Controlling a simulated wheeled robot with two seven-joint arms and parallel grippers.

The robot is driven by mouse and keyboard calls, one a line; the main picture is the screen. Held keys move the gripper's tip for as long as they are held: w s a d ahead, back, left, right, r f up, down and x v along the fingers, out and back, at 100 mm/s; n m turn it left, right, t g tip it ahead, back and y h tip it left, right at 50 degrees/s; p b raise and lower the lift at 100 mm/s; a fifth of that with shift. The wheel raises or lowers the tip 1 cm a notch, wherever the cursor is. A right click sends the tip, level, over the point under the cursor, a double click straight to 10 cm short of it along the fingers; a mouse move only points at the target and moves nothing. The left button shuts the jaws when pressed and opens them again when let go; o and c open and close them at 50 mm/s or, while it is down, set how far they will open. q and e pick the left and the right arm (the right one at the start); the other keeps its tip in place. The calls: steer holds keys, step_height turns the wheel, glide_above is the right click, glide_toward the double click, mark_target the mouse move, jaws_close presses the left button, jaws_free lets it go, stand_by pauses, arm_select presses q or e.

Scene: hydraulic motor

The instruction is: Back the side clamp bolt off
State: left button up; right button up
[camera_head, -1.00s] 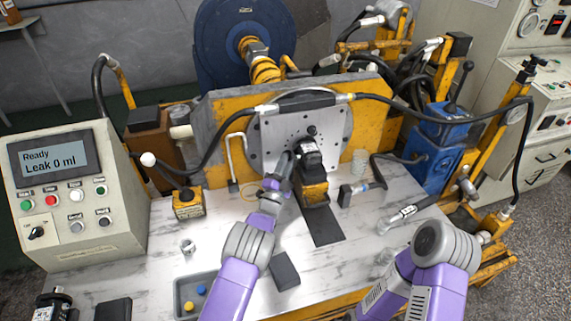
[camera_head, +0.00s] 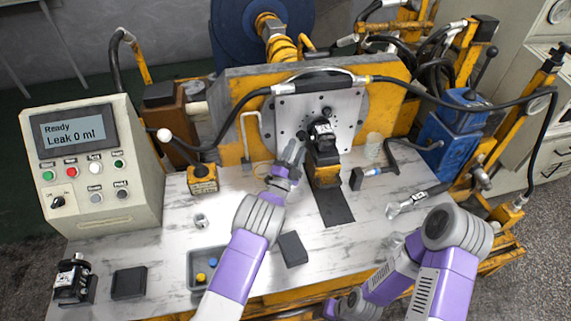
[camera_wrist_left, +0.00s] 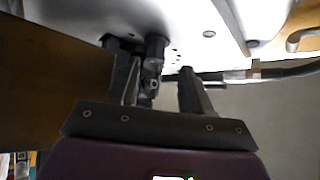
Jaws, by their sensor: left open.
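The black motor (camera_head: 322,133) is seated on the yellow block mount against the grey face plate (camera_head: 345,108). The side clamp bolt is too small to pick out surely in the head view. In the left wrist view a dark bolt-like part (camera_wrist_left: 152,80) shows between the fingers, nearer the left one, beyond them or at their tips; I cannot tell whether they touch it. My left gripper (camera_head: 296,152) is open beside the left side of the motor, and it also shows in the left wrist view (camera_wrist_left: 161,84).
A control box (camera_head: 95,165) reads "Ready, Leak 0 ml". A grey tray (camera_head: 192,272), a dark block (camera_head: 292,249) and a second motor (camera_head: 73,281) lie in front. A wrench-like tool (camera_head: 405,200) lies at right.

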arm_select(q)
steer(key=s+a+p, duration=0.2)
steer(key=s+a, duration=0.1)
steer(key=s, duration=0.6)
steer(key=shift+s+a+p, duration=0.25)
steer(key=shift+s+p, duration=0.05)
steer(key=shift+r, duration=0.1)
